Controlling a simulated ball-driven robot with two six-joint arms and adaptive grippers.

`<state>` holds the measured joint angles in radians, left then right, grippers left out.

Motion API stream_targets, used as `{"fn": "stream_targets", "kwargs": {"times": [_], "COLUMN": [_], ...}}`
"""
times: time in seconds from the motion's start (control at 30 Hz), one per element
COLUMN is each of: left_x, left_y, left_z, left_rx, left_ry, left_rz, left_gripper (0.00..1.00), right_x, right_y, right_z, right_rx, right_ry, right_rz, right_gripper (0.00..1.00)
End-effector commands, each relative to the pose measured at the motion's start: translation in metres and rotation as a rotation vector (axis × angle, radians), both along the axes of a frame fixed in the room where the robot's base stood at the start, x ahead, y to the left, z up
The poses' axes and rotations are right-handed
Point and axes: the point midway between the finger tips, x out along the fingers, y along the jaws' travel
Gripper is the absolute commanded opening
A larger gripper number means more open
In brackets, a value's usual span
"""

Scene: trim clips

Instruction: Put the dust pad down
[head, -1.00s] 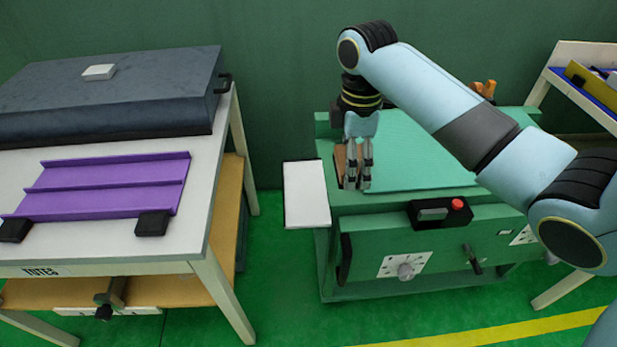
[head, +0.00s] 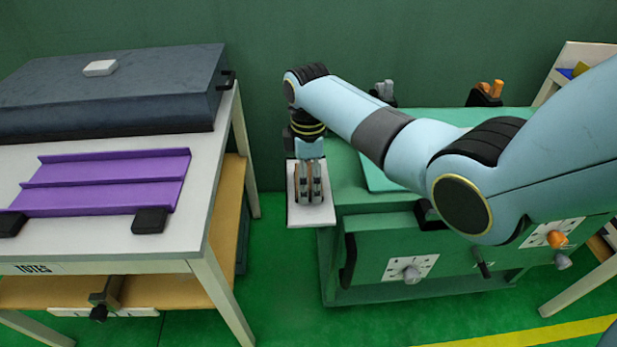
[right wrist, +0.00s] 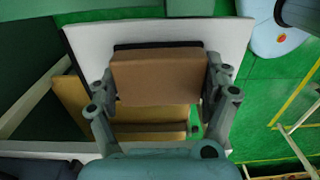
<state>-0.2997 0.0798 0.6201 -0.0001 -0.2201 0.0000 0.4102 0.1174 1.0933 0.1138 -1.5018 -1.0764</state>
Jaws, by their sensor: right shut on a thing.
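The dust pad, a brown block with a dark edge (right wrist: 155,80), is between the fingers of my right gripper in the right wrist view. My right gripper (head: 310,185) is shut on it and points down over the white side shelf (head: 313,217) of the green machine. The fingers mostly hide the pad in the head view. The white shelf also shows behind the pad in the right wrist view (right wrist: 88,45). I cannot tell whether the pad touches the shelf. My left gripper is not in view.
The green machine (head: 345,205) stands right of the shelf, with dials and levers on its front. At left, a white table (head: 190,215) carries a purple ridged tray (head: 110,182) and a dark slab (head: 120,95). Green floor lies between them.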

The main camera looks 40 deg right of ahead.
Motion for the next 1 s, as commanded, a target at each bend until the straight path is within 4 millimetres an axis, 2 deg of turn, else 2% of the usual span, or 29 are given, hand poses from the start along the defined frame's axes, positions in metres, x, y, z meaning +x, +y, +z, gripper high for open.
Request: {"fn": "stream_targets", "kwargs": {"times": [0.2, 0.23, 0.33, 0.6, 0.7, 0.87, 1.0], "left_x": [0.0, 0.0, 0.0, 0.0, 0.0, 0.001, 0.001], "left_y": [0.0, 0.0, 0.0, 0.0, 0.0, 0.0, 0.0], "left_z": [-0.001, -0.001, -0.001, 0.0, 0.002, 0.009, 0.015], "left_rx": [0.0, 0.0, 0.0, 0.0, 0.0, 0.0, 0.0], "left_ry": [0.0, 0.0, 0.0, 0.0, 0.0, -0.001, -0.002], "left_rz": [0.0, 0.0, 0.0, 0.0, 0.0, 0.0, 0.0], "left_gripper": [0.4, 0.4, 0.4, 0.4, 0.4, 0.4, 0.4], "right_x": [0.0, 0.0, 0.0, 0.0, 0.0, 0.0, 0.001], "right_y": [0.0, 0.0, 0.0, 0.0, 0.0, -0.001, -0.001], "right_z": [-0.003, -0.002, -0.002, -0.002, 0.004, 0.032, 0.065], "right_rx": [0.001, 0.0, 0.0, 0.0, -0.001, -0.002, -0.001], "right_ry": [0.001, 0.0, 0.0, 0.001, 0.001, -0.003, -0.004], "right_rz": [-0.001, 0.0, 0.0, -0.001, -0.001, -0.001, -0.001], "right_gripper": [0.56, 0.86, 0.99, 1.0, 1.0, 1.0, 1.0]}}
